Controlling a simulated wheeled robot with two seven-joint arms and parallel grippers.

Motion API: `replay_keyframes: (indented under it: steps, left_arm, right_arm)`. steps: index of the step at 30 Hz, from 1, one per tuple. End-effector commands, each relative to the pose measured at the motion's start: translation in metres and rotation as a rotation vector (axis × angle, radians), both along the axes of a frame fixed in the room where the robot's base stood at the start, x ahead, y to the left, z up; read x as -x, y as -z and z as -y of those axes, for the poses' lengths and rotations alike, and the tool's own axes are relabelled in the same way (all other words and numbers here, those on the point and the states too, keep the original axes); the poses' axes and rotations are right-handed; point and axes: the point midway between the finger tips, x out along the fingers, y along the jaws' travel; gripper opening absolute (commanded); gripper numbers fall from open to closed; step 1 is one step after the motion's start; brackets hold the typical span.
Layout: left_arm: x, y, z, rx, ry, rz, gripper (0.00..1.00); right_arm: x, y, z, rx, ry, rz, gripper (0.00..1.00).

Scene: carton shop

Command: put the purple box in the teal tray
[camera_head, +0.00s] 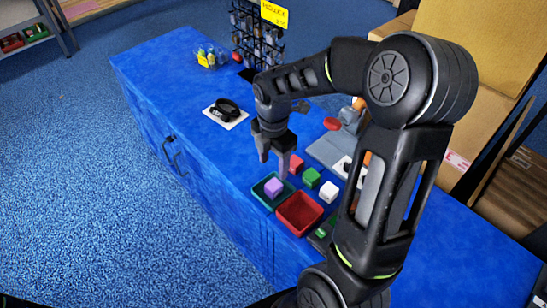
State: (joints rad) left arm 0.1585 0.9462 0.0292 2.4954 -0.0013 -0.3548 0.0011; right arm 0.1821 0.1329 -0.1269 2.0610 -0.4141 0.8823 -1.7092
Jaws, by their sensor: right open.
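The purple box (274,187) is a small light-purple block lying inside the teal tray (264,200), a shallow square tray on the blue counter. My right gripper (274,165) points down just above and behind the tray. Its fingers are apart, with nothing between them, and it is clear of the purple box. My left gripper is not in the picture.
A red tray (299,213) stands right beside the teal tray. A wire rack (258,40) stands at the back. The counter's left part is mostly clear.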

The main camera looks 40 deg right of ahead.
Motion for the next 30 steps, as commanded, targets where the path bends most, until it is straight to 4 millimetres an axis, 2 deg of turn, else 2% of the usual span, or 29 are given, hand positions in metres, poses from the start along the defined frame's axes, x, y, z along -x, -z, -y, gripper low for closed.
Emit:
replay_keyframes:
  steps: [3,6,30]
  left_arm:
    - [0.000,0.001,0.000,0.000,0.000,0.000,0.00]
    - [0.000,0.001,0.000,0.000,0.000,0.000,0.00]
    - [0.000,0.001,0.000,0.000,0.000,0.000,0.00]
  right_arm:
    - [-0.001,-0.014,0.000,0.001,0.000,0.002,0.56]
    - [0.000,-0.019,0.000,0.000,0.001,0.000,0.56]
    - [0.000,-0.019,0.000,-0.001,0.001,-0.001,0.56]
